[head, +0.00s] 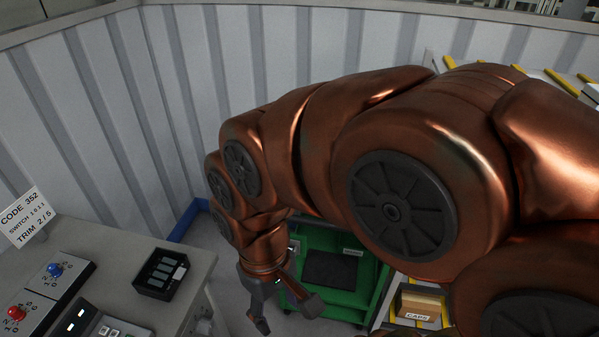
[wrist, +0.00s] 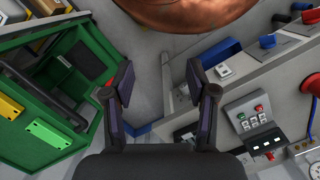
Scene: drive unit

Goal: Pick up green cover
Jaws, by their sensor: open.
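A light-green flat plate (wrist: 47,132), which looks like the green cover, lies at the lower left in the wrist view on the edge of a dark-green bin (wrist: 75,110). The bin also shows in the head view (head: 345,240), below and behind my gripper; the plate cannot be made out there. My gripper (head: 287,314) points down beside the bin, in front of it in the head view. The plate is left of the fingers and not touched.
A yellow plate (wrist: 10,107) lies near the green one. A grey workbench (head: 180,262) with switches and a black box (head: 162,274) stands at left in the head view. A box labelled CAPS (head: 420,306) sits right of the bin. A corrugated wall (head: 90,120) closes the back.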

